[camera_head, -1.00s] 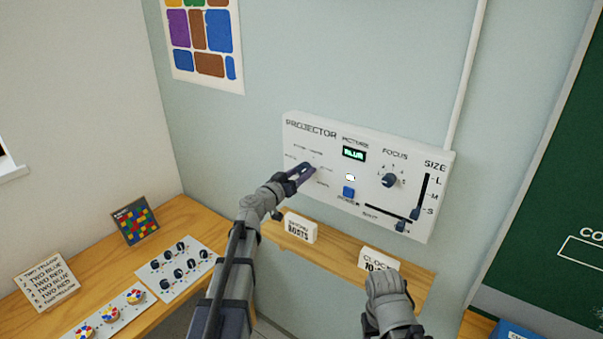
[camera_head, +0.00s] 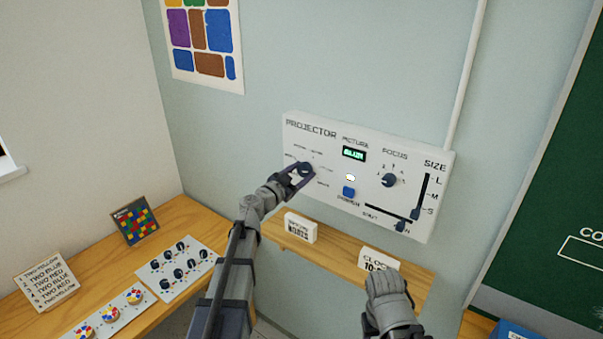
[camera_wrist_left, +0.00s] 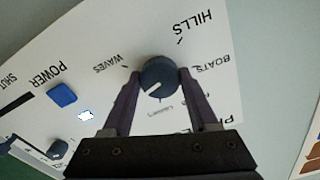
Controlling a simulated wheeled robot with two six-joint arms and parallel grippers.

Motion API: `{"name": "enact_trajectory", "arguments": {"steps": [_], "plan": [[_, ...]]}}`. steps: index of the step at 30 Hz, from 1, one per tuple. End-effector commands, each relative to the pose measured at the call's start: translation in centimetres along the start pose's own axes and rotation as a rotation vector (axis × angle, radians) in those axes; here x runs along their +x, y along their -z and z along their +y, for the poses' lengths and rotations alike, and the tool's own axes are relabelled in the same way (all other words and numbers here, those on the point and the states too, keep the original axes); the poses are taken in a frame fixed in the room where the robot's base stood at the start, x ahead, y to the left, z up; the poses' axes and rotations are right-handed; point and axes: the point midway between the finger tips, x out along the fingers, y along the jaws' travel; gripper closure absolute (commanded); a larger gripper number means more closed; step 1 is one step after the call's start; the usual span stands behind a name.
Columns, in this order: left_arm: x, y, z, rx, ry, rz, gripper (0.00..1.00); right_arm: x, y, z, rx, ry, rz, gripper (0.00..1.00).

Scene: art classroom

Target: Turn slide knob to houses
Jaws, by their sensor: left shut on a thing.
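The slide knob (camera_head: 305,168) is a dark round knob on the left part of the white projector panel (camera_head: 330,210). In the left wrist view the knob (camera_wrist_left: 158,76) has a white pointer line toward the lower left of the picture. My left gripper (camera_wrist_left: 158,82) is shut on it, one finger on each side; in the head view the left gripper (camera_head: 301,175) covers part of the dial. The labels HILLS, BOATS and WAVES are readable around it; lower labels are partly hidden between the fingers. My right gripper (camera_head: 388,298) is low in the head view, its jaws unclear.
The panel also has a green-lit display (camera_head: 354,153), a blue power button (camera_head: 349,192), a focus knob (camera_head: 389,180) and a size slider (camera_head: 415,214). A wooden shelf (camera_head: 340,262) with two small signs is below. A desk with more dials is at left.

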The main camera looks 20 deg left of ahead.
Motion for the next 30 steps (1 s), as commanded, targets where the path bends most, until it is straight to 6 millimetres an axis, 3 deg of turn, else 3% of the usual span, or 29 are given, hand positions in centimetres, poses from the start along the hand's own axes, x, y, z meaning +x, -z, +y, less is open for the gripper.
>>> {"name": "enact_trajectory", "arguments": {"steps": [12,13,21,30], "plan": [[-0.14,-0.06,0.23,0.011,-0.004,-0.002,0.96,0.07,0.0,-0.01,0.0,0.0,0.0,0.43],[-0.14,-0.06,0.23,0.011,-0.004,-0.002,0.39,0.07,0.0,-0.01,0.0,0.0,0.0,0.43],[-0.07,-0.03,0.12,0.008,-0.002,-0.001,0.11,0.04,0.0,0.0,0.0,0.0,0.0,0.43],[-0.23,-0.01,0.06,0.006,-0.001,0.0,0.11,0.01,0.0,0.0,0.0,0.0,0.0,0.43]]}}
